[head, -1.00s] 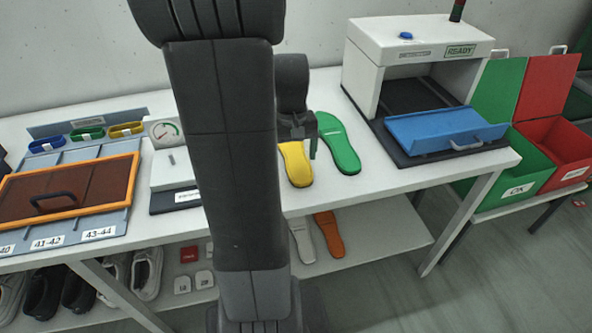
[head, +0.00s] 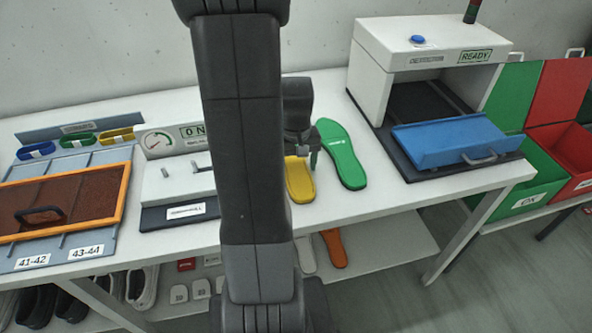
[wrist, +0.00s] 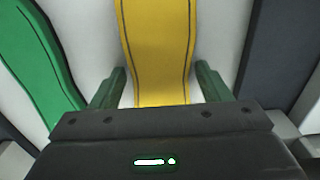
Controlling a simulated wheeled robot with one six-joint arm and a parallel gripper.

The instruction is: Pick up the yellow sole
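The yellow sole (head: 300,182) lies on the white table, partly hidden behind my arm and gripper in the head view. In the wrist view the yellow sole (wrist: 156,50) runs down the middle, between my two green fingertips. My gripper (wrist: 160,87) is open, with one finger on each side of the sole and a gap of white table showing on both sides. In the head view my gripper (head: 303,153) is at the far part of the sole. Its height over the table is hard to tell.
A green sole (head: 344,157) lies close right of the yellow one; it also shows at the left of the wrist view (wrist: 35,55). A white gauge device (head: 175,185) stands to the left. A white machine (head: 425,45) with a blue tray (head: 455,138) stands to the right.

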